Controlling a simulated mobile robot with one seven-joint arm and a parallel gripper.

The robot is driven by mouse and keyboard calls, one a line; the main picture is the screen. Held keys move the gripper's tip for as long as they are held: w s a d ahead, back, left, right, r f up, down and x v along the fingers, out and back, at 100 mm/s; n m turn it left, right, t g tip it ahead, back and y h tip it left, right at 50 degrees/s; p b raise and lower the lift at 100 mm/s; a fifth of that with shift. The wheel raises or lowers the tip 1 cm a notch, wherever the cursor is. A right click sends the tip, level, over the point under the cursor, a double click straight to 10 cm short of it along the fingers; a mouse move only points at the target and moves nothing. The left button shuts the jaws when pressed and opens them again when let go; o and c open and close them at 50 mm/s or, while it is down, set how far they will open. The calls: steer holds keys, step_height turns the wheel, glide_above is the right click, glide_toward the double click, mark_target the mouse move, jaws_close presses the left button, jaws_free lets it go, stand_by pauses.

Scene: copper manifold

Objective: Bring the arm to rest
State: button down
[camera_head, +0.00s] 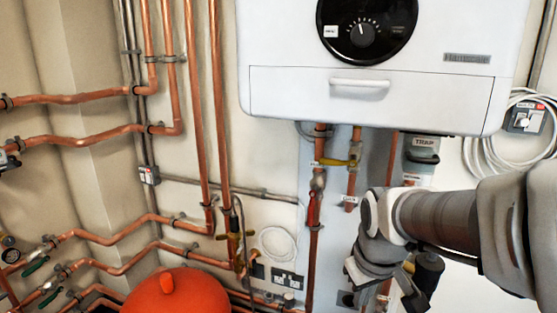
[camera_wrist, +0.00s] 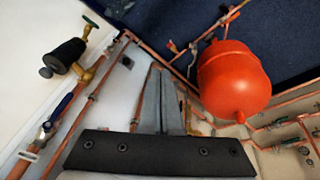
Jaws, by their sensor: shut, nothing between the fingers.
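My arm (camera_head: 440,220) reaches in from the right edge in the head view, below the white boiler and in front of the lower pipework. Its wrist bends downward, and my gripper is mostly hidden behind the wrist there. In the wrist view my gripper (camera_wrist: 163,78) shows as two grey fingers lying together beyond a dark bar. The fingers are shut and hold nothing. Copper pipes and a pale wall lie behind them. I cannot tell how far the fingertips are from the pipes.
The white boiler (camera_head: 370,88) hangs above my arm. Copper pipes (camera_head: 220,100) run down the wall at left. A red vessel (camera_head: 178,292) stands low; it also shows in the wrist view (camera_wrist: 234,78). A coiled white cable (camera_head: 485,150) hangs at right. A black-covered valve (camera_wrist: 67,54) is at upper left.

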steer(key=s+r+m+t, duration=0.3)
steer(key=s+r, duration=0.3)
steer(key=s, duration=0.5)
step_height(320, 180, up, 24)
steer(key=p, duration=2.3)
steer(key=shift+a+f+g+p, duration=0.15)
steer(key=shift+a+g+p, duration=0.15)
steer(key=shift+a+p, duration=0.1)
